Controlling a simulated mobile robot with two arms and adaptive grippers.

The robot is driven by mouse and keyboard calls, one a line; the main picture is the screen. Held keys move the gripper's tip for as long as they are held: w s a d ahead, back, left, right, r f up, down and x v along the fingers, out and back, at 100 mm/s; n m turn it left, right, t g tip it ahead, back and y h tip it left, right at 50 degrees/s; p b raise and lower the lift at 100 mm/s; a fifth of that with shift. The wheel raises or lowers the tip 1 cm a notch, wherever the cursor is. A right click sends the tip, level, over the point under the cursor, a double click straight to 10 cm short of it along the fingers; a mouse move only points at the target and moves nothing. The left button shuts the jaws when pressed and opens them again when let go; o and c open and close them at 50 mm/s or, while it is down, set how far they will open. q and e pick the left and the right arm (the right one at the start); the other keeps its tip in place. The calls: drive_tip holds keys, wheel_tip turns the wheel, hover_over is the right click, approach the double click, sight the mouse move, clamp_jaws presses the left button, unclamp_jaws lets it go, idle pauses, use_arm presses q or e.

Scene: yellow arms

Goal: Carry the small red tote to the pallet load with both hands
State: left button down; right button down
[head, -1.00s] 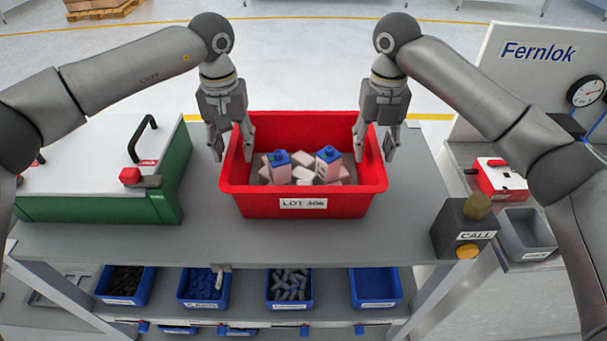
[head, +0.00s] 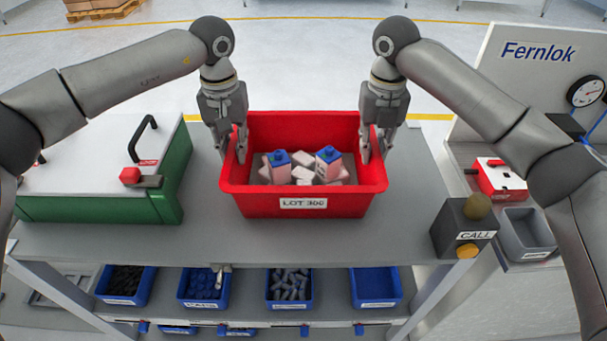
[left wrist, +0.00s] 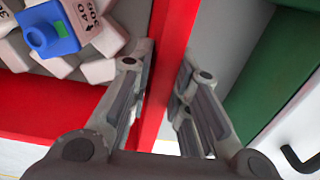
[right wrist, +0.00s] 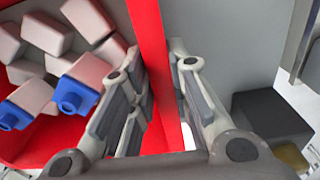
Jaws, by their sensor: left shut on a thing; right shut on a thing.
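The red tote (head: 305,203), labelled LOT 306, stands on the grey workbench in the middle of the head view. It holds several pale blocks and two blue-capped cartons (head: 280,166). My left gripper (head: 233,157) is shut on the tote's left wall, one finger inside and one outside; the left wrist view shows that red wall (left wrist: 172,70) between the fingers. My right gripper (head: 376,155) is shut on the right wall in the same way, and the right wrist view shows the wall (right wrist: 152,40) between its fingers. The tote appears to rest on the bench.
A green case with a white lid (head: 95,185) is left of the tote. A grey call box (head: 463,228) stands at the bench's right edge. Blue bins (head: 375,287) sit on the shelf below. A loaded wooden pallet (head: 100,10) is far back at upper left.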

use_arm(q)
drive_tip(key=shift+w+r, duration=0.1)
drive_tip(key=shift+r, duration=0.1)
use_arm(e)
drive_tip(key=shift+w+r, duration=0.1)
drive_tip(key=shift+r, duration=0.1)
